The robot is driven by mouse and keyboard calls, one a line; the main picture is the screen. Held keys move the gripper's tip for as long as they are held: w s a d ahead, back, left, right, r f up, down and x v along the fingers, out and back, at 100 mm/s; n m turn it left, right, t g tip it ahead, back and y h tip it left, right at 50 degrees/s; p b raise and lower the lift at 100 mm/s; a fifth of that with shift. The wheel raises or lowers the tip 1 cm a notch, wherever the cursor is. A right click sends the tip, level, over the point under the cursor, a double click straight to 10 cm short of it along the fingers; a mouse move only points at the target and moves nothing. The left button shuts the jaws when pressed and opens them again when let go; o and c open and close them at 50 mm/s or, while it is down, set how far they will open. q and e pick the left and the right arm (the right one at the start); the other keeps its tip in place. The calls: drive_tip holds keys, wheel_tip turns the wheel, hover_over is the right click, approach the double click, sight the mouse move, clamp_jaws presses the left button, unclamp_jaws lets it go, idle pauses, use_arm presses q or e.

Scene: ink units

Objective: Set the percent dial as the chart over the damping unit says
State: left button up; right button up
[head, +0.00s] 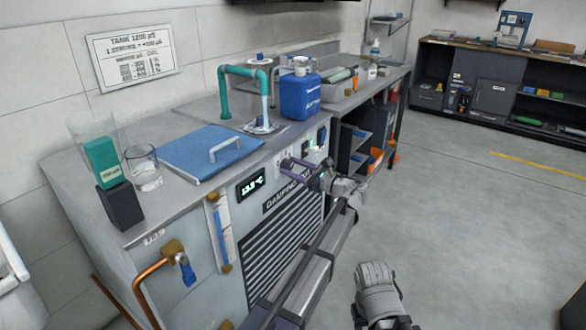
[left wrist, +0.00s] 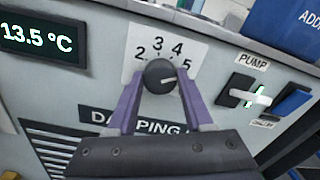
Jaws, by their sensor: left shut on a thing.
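The percent dial (left wrist: 157,72) is a dark round knob on the damping unit (head: 228,204), before a white scale plate (left wrist: 138,48) showing 2, 3, 4 and 5. Its light pointer mark aims right, roughly toward the 5. My left gripper (left wrist: 159,86) has its purple fingers on both sides of the knob and is shut on it. In the head view my left gripper (head: 286,170) covers the dial. The wall chart (head: 132,62) reads tank 1200 and 1 stroke = +100; its lower table is too small to read. My right gripper does not show.
A display (left wrist: 42,40) reads 13.5 °C. A pump switch (left wrist: 250,93) sits right of the dial. On top stand a blue lid (head: 200,158), a green pipe (head: 225,92), a blue jug (head: 300,97) and a glass beaker (head: 143,168).

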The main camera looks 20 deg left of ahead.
use_arm(q)
clamp_jaws()
drive_tip(key=n, duration=0.5)
drive_tip(key=shift+f+n, duration=0.1)
drive_tip(key=shift+n, duration=0.3)
drive_tip(key=n, duration=0.5)
drive_tip(key=shift+n+b, duration=0.3)
drive_tip(key=shift+b, duration=0.05)
drive_tip(key=n, duration=0.6)
drive_tip(key=shift+f+n, duration=0.15)
drive_tip(key=shift+n, duration=0.15)
drive_tip(key=n, duration=0.6)
drive_tip(key=shift+n, duration=0.3)
